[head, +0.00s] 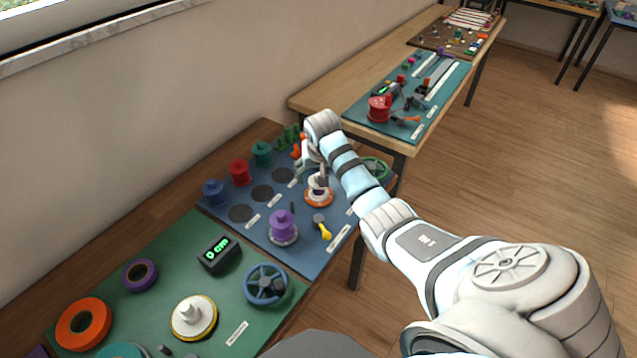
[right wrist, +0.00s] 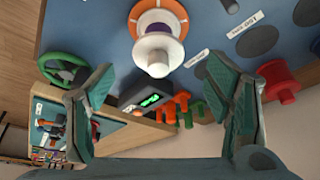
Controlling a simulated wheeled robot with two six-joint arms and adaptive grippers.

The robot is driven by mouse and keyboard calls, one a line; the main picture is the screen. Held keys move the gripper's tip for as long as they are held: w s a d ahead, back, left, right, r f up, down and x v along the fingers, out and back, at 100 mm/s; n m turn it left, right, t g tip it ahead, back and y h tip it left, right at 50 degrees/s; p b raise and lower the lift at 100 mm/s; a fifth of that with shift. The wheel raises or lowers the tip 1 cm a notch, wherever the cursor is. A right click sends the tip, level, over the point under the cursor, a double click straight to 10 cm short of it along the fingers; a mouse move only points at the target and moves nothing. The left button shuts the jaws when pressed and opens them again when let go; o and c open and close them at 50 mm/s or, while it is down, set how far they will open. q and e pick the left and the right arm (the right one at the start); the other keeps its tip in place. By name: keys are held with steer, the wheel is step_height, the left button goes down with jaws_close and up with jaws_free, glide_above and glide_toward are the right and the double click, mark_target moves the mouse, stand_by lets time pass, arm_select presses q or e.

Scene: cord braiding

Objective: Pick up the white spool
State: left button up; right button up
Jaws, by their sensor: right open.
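The white spool (head: 318,182) stands on an orange base on the blue mat (head: 262,232). In the right wrist view the white spool (right wrist: 158,52) shows at the upper middle, with its orange base (right wrist: 150,14) behind it. My right gripper (head: 313,166) is over the spool and partly hides it in the head view. In the right wrist view my right gripper (right wrist: 160,72) has its two fingers wide apart, with the spool between and beyond them. Nothing is held. My left gripper is not in view.
Blue (head: 213,192), red (head: 239,172) and teal (head: 262,153) spools stand along the mat's far side. A purple spool (head: 283,225) and a green wheel (head: 376,168) are nearby. A black meter (right wrist: 152,98) and orange pegs (right wrist: 170,110) are close to the spool.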

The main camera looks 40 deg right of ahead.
steer(key=x, duration=0.1)
steer(key=b+x, duration=0.1)
steer(key=x, duration=0.2)
steer(key=shift+w+d+f+b, duration=0.2)
steer(key=shift+w+d+b, duration=0.15)
steer(key=shift+w+d, duration=0.15)
steer(key=shift+r, duration=0.1)
steer(key=c, duration=1.1)
steer(key=shift+r, duration=0.1)
